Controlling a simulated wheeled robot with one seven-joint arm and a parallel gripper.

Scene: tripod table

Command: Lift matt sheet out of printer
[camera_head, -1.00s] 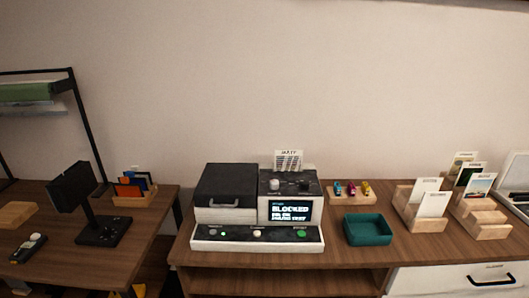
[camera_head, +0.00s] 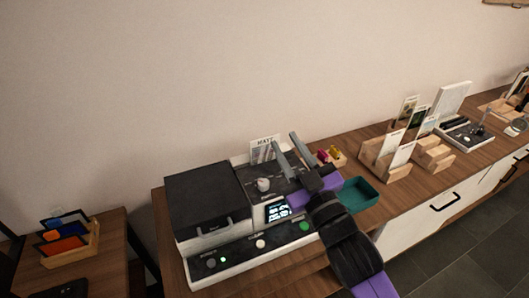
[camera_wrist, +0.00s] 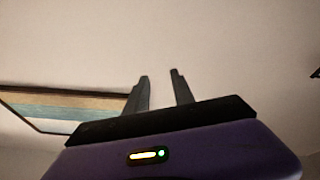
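The matt sheet (camera_head: 264,149), a small card marked MATT, stands upright at the back of the printer's right part. My gripper (camera_head: 286,146) is over the printer's right part, just right of the sheet in the head view. Its two fingers are apart and nothing shows between them. In the wrist view my gripper (camera_wrist: 160,86) is also open and empty, facing the wall; the sheet is not in that view.
A teal tray (camera_head: 359,194) and a wooden holder with small coloured items (camera_head: 330,157) are right of the printer. Wooden card stands (camera_head: 383,157) are farther right. A side table (camera_head: 97,262) with a card rack is at left.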

